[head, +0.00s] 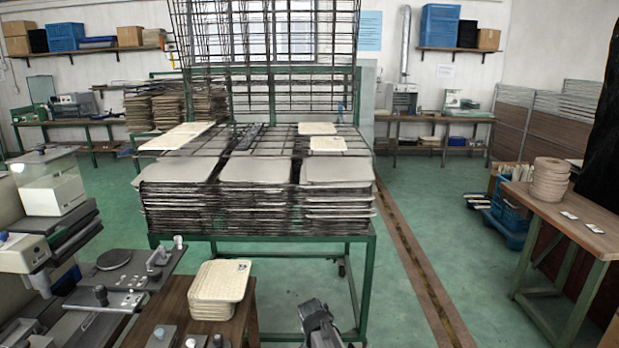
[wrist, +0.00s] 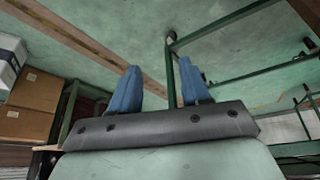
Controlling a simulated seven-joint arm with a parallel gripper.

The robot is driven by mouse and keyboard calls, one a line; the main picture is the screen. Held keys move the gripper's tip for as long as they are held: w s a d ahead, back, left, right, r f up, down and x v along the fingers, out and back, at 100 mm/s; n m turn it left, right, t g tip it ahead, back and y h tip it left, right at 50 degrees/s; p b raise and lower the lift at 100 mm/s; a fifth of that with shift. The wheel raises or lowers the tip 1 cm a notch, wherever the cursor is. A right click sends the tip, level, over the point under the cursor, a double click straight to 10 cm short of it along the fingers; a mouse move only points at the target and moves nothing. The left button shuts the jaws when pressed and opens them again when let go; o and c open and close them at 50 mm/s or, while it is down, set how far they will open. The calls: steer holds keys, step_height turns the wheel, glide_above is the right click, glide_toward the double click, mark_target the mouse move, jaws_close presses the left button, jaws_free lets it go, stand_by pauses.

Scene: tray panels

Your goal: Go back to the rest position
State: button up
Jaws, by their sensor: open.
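My gripper (wrist: 160,88) shows in the wrist view with its two blue fingers apart and nothing between them. Beyond the fingers are the green floor and green metal frame bars. In the head view, a dark grey part of my arm shows at the bottom edge, right of the small brown table; the fingers cannot be made out there. A stack of cream trays (head: 219,282) stands on that table. The green-framed rack (head: 300,238) holds stacked grey panels (head: 255,171) along its front, with a few cream trays (head: 318,129) lying farther back on its wire grid.
Grey machinery (head: 115,285) stands at the lower left. A wooden table (head: 567,215) with a beige coil (head: 550,178) is at the right. Cardboard boxes (wrist: 33,90) show at the left of the wrist view. Open green floor (head: 430,215) lies right of the rack.

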steer(key=s+d+f+n+g, duration=0.1)
steer(key=s+d+f+g, duration=0.3)
steer(key=s+f, duration=0.65)
steer(key=s+d+f+n+g, duration=0.2)
steer(key=s+d+f, duration=0.4)
steer(key=s+f, duration=0.5)
steer(key=s+d+f+n+g+y, duration=0.1)
steer(key=s+f+g, duration=0.1)
steer(key=s, duration=1.1)
steer(key=s+d+f+g+y, duration=0.1)
steer(key=s+f+g, duration=0.2)
steer(key=s, duration=1)
step_height(320, 180, down, 2)
steer(key=shift+d+n, duration=0.3)
steer(key=shift+n, duration=0.1)
